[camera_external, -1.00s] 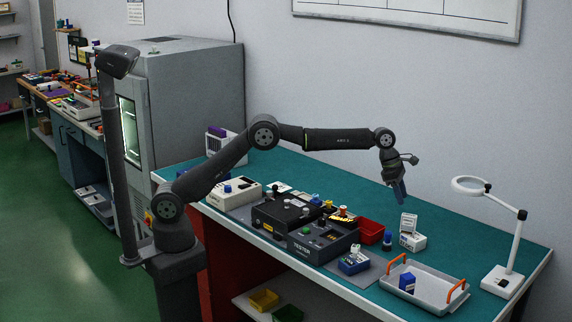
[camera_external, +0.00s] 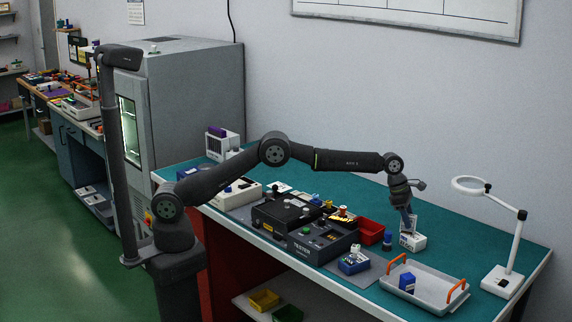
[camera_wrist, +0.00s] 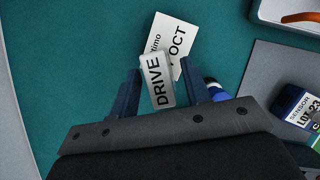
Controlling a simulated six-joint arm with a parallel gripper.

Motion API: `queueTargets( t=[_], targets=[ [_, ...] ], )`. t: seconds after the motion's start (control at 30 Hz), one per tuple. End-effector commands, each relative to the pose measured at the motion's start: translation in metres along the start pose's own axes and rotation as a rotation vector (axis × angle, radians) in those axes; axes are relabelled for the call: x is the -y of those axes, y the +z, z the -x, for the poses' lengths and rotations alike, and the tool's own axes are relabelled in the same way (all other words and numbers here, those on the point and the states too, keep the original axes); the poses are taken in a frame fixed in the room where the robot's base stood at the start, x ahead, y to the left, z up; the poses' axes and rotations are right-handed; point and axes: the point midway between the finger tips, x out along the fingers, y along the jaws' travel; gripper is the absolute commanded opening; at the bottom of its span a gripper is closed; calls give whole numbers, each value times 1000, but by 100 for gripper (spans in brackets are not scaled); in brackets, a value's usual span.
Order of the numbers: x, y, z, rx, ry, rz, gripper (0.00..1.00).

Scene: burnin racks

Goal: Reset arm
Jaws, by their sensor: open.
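My gripper (camera_external: 408,220) is at the end of my outstretched arm, over the right half of the teal bench, pointing down. In the wrist view my gripper (camera_wrist: 166,98) has its two blue fingers apart. A white label reading DRIVE (camera_wrist: 157,80) shows between the fingers. I cannot tell whether the fingers touch it. Another white label ending in OCT (camera_wrist: 172,45) lies just beyond it. In the outside view a white box (camera_external: 413,242) stands right below my fingertips, with its raised upper part partly hidden by them.
A blue-capped bottle (camera_external: 388,241) and a red bin (camera_external: 370,231) stand left of the box. The black tester (camera_external: 322,245) is further left. A grey tray (camera_external: 440,290) with orange handles is in front. A white magnifier lamp (camera_external: 503,281) stands at the right.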

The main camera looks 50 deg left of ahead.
Motion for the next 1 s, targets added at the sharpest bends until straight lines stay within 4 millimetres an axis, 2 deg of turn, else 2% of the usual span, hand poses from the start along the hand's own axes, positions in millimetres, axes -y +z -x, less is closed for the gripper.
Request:
queueTargets(
  t=[0.03,0.17,0.2,0.3,0.5,0.87,1.0],
  targets=[
    [0,-1,-11,-2,-1,0,43],
    [0,-2,-31,-2,-1,0,43],
    [0,3,-19,4,2,-1,43],
    [0,7,-8,2,1,-1,43],
    [0,11,2,0,0,0,43],
    [0,11,2,-1,0,0,43],
    [0,7,-8,-1,-1,0,43]
  ],
)
